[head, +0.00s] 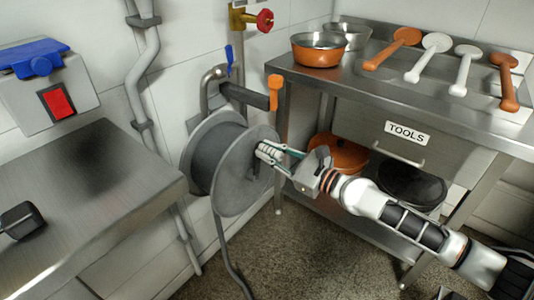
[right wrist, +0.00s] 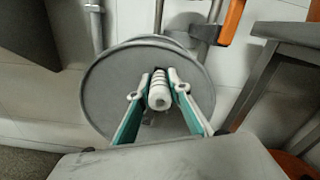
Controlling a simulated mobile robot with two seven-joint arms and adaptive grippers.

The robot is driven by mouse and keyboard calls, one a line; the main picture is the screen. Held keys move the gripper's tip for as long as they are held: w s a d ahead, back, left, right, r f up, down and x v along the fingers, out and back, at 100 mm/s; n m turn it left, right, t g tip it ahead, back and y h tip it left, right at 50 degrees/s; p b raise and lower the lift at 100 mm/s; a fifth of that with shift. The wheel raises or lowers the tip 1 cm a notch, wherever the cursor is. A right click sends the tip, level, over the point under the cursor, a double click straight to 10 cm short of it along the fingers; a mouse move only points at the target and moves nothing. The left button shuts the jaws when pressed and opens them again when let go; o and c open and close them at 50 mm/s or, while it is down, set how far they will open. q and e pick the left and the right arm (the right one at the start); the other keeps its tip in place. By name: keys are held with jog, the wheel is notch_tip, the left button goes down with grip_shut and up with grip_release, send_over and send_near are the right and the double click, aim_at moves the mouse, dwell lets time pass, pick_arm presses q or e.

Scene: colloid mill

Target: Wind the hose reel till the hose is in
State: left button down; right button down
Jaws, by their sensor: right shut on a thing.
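The grey hose reel (head: 236,180) is mounted on the tiled wall in the middle of the head view. Its round side disc also fills the middle of the right wrist view (right wrist: 108,95). A dark hose (head: 229,255) hangs from the reel to the floor. My right gripper (head: 268,153) is at the disc's face and is shut on the white ribbed crank handle (right wrist: 159,92). The handle sits between the two fingers in the right wrist view. The crank arm behind it is mostly hidden. My left gripper is not in view.
A steel table with a drawer marked TOOLS (head: 407,133) stands right of the reel, with an orange lever (head: 275,92) near its corner. A steel counter (head: 90,190) is at left. A red-handled valve (head: 264,20) is above. Speckled floor lies open below.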

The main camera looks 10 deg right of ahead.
jog(key=shift+w+d+f+m, duration=0.2)
jog(key=shift+d+f+m, duration=0.1)
jog(key=shift+m, duration=0.1)
jog(key=shift+w+d+f+m+b, duration=0.25)
jog(key=shift+w+d+m+b, duration=0.15)
jog(key=shift+m+b, duration=0.2)
jog(key=shift+w+d+f+m, duration=0.1)
jog(key=shift+d+m, duration=0.2)
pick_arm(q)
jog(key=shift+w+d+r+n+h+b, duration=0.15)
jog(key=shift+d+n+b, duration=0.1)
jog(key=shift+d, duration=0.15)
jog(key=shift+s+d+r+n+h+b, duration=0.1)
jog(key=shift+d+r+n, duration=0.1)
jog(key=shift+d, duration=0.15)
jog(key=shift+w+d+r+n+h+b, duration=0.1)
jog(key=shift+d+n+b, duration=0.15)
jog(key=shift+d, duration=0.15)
pick_arm(e)
jog(key=shift+w+d+f+m, duration=0.2)
jog(key=shift+w+d+m, duration=0.2)
jog(key=shift+m, duration=0.25)
jog(key=shift+w+d+f+m, duration=0.15)
jog(key=shift+w+d+m, duration=0.2)
jog(key=shift+m, duration=0.3)
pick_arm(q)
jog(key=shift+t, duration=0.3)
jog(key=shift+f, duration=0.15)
pick_arm(e)
jog(key=shift+s, duration=0.1)
